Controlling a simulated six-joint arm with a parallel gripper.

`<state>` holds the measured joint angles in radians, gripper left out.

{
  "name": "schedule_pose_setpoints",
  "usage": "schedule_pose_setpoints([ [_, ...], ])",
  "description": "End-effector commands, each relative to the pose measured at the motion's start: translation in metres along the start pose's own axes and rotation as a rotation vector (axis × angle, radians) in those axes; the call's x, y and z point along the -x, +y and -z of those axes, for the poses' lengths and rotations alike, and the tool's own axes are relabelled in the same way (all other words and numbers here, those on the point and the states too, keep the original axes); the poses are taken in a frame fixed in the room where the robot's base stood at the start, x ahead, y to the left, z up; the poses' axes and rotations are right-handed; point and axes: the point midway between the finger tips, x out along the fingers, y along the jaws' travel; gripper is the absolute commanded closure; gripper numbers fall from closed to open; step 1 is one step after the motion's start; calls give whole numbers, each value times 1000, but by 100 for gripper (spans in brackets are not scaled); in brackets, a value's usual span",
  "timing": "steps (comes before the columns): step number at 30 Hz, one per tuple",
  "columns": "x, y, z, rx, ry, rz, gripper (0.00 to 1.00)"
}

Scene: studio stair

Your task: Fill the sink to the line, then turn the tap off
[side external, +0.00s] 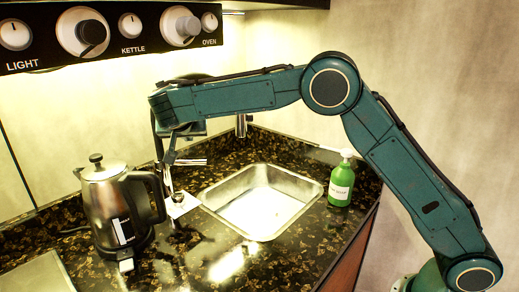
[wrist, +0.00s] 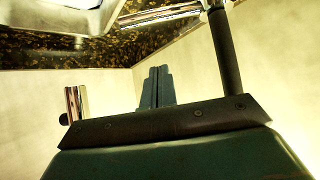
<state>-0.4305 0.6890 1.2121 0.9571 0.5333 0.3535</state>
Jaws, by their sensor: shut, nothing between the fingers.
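The metal sink (side external: 218,190) is set into the dark speckled counter. Its inside looks pale and bright; I cannot make out a fill line or the water level. Part of its rim shows at the top left of the wrist view (wrist: 75,32). A chrome spout end (side external: 241,125) hangs behind the sink, with no clear stream below it. A horizontal chrome bar (side external: 190,162), apparently the tap's lever, is beside my gripper (side external: 168,165), left of the sink. It also shows in the wrist view (wrist: 160,14). My gripper is shut and empty; contact with the bar is unclear.
A steel kettle (side external: 105,205) stands on the counter at left. A green soap bottle (side external: 341,183) with a white pump stands right of the sink. A knob panel (side external: 110,35) labelled light, kettle and oven is at upper left. The counter front (side external: 190,262) has free room.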

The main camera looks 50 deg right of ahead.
Motion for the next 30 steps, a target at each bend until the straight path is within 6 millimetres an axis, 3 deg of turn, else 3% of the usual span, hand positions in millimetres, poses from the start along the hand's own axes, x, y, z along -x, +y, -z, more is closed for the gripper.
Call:
schedule_pose_setpoints([
  [6, 26, -2, 0, 1, 0, 1, 100],
  [13, 35, -2, 0, 0, -1, 0, 100],
  [30, 11, 1, 9, -50, -124, -52, 100],
])
